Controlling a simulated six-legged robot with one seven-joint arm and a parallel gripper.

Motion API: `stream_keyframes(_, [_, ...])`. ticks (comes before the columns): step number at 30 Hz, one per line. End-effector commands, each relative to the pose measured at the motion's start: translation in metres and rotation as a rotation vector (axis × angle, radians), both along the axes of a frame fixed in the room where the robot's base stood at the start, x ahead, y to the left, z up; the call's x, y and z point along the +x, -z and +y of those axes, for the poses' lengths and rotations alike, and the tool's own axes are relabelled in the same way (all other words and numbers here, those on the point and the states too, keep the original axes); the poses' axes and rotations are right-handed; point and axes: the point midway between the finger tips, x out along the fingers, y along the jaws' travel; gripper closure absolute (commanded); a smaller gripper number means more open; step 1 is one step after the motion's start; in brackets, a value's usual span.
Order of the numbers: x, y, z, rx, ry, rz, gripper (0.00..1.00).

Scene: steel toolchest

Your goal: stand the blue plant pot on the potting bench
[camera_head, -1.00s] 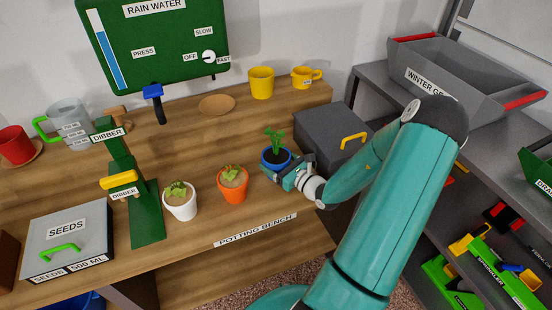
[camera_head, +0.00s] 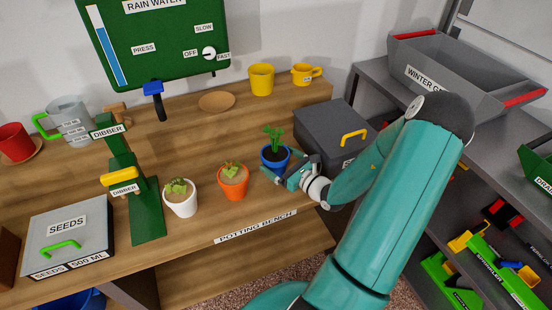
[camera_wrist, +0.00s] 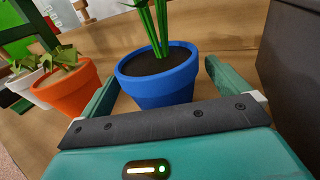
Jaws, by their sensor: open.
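The blue plant pot (camera_head: 274,160) stands upright on the wooden potting bench (camera_head: 190,235), near its right end, with dark soil and a green plant in it. In the wrist view the blue pot (camera_wrist: 158,78) sits between and a little beyond my open fingers. My gripper (camera_head: 281,174) is low at the bench top, just in front of the pot. The fingers (camera_wrist: 160,90) are apart on either side, with visible space between each finger and the pot. The pot's base is partly hidden by my gripper in the head view.
An orange pot (camera_head: 233,182) and a white pot (camera_head: 180,198) stand to the left. A dark grey box (camera_head: 325,130) with a yellow handle is close on the right. A brown saucer (camera_head: 216,102) and yellow cups (camera_head: 261,79) stand behind. Bare wood lies behind the pots.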

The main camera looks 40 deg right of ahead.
Motion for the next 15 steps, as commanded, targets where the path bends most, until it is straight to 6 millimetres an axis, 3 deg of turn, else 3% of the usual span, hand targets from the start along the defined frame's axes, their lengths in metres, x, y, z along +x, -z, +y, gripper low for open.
stream_keyframes(9, [-0.069,0.0,-0.008,-0.001,0.003,0.002,0.0])
stream_keyframes(15, [-0.094,0.0,-0.01,-0.001,0.002,0.001,0.0])
